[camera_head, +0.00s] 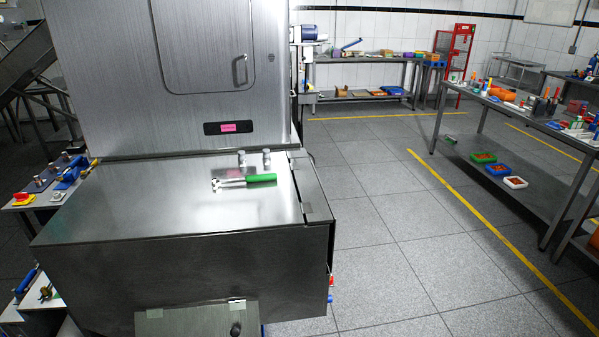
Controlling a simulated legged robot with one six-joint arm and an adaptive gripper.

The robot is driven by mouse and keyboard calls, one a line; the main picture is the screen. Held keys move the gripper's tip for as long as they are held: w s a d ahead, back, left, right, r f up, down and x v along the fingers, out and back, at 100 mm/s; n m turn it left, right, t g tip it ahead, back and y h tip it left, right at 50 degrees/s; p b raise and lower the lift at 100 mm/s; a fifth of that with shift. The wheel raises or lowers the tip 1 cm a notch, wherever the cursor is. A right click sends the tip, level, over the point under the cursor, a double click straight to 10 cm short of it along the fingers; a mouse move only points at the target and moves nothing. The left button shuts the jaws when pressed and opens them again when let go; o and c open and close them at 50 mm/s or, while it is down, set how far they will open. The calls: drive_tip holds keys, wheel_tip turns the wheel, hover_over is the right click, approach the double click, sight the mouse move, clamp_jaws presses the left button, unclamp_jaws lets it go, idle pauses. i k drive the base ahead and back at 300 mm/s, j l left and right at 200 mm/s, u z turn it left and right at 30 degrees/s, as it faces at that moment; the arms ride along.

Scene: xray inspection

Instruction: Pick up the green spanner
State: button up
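The green spanner (262,178) lies flat on the steel top (160,203) of the large inspection machine. Its green handle points right and its silver metal end points left. It lies in front of two small metal knobs (253,158) near the back of the steel top. Nothing covers the spanner. My gripper is not in view.
The tall steel cabinet (120,60) of the machine rises behind the spanner. A small table (62,200) with valves and a red-yellow button stands left. A workbench (510,112) with many tools stands right. The tiled floor (400,230) between is clear.

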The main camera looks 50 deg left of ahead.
sight(270, 177)
drive_tip(key=i+u, duration=0.45)
drive_tip(key=i, duration=0.25)
drive_tip(key=i+l+u, duration=0.25)
drive_tip(key=i+u, duration=0.2)
drive_tip(key=i, duration=0.25)
drive_tip(key=i+u, duration=0.9)
drive_tip(key=i+l+u, duration=0.25)
drive_tip(key=i+u, duration=0.4)
drive_tip(key=u, duration=0.15)
drive_tip(key=i+u, duration=0.2)
drive_tip(key=u, duration=0.2)
drive_tip(key=i+u, duration=0.25)
drive_tip(key=u, duration=0.15)
drive_tip(key=i+l+u, duration=0.2)
drive_tip(key=u, duration=0.2)
